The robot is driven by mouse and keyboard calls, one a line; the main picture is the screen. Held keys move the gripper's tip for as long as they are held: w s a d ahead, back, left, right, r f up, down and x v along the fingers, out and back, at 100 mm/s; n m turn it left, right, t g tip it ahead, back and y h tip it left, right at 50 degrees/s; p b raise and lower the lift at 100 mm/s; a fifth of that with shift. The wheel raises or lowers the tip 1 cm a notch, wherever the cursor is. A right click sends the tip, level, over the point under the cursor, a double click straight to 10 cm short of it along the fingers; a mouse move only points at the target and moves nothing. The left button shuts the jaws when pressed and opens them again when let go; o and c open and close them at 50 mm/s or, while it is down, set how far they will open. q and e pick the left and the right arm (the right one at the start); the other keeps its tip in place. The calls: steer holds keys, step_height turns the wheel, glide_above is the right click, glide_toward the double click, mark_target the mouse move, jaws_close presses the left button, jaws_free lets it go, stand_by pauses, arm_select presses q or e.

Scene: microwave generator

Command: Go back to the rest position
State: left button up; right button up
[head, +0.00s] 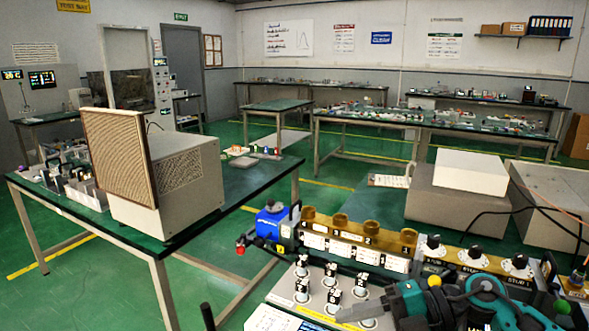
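My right arm, teal and black, comes in at the bottom right of the head view. Its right gripper (366,311) points left, low over the front of the control panel, beside the black-topped knobs (333,298). A pale grey finger shows, but the gap between the fingers cannot be made out. No held object can be seen. My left gripper is not in view.
The control panel (283,288) has a brass-coloured row (352,232), dials (474,256) and a blue unit (272,222). A beige box with a mesh front (117,150) stands on the left table (240,185). Green floor (335,195) is open between tables.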

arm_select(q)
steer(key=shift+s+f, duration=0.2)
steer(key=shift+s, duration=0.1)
arm_select(e)
steer(key=s+d+f+m+t+h, duration=0.3)
steer(key=s+f+m+t+h, duration=0.2)
steer(key=f+m, duration=0.6)
steer(key=s+d+f+m+t+h, duration=0.4)
steer(key=s+f+m+h, duration=0.3)
steer(key=f+m, duration=0.5)
steer(key=m+t, duration=0.1)
steer(key=m, duration=0.4)
steer(key=shift+s, duration=0.4)
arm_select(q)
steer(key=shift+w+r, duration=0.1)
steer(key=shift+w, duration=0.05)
arm_select(e)
steer(key=shift+r, duration=0.1)
